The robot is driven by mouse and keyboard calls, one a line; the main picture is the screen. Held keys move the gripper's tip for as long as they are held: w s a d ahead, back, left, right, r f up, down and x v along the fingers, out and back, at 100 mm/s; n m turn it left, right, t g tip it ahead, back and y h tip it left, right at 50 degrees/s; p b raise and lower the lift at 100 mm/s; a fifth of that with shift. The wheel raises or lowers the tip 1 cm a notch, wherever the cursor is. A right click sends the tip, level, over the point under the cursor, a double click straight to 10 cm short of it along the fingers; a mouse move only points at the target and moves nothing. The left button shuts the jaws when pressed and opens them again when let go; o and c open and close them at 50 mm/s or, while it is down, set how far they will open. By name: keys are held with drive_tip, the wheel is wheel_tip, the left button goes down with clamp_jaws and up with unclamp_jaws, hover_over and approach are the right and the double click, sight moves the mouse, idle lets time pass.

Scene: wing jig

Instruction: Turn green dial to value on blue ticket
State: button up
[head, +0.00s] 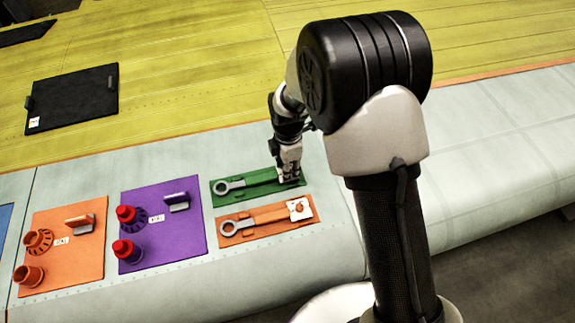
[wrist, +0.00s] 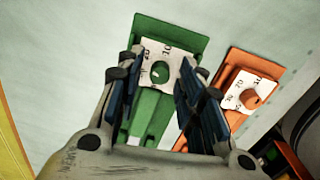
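The green dial (wrist: 160,73) sits on a white plate with printed numbers, of which a 10 and a 20 seem readable. The plate is at one end of the green panel (head: 235,198). My gripper (head: 289,174) is over that end of the panel and hides the dial in the head view. In the wrist view my gripper (wrist: 163,80) is open, with one dark-padded finger on each side of the dial. I cannot tell how close the fingertips are to the panel. I cannot make out a blue ticket in either view.
Beside the green panel lies an orange panel (head: 262,228) with an orange dial (wrist: 250,97) and a grey wrench shape. Further left are a purple panel (head: 185,238) and another orange panel (head: 85,268) with upright parts. A blue panel edge (head: 5,222) shows far left.

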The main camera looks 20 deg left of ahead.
clamp_jaws()
drive_tip(key=shift+m+b, duration=0.3)
drive_tip(key=shift+m, duration=0.6)
drive_tip(key=shift+o, duration=0.9)
unclamp_jaws()
drive_tip(key=shift+r, duration=0.1)
wheel_tip(320, 180, up, 12)
drive_tip(key=shift+s, duration=0.1)
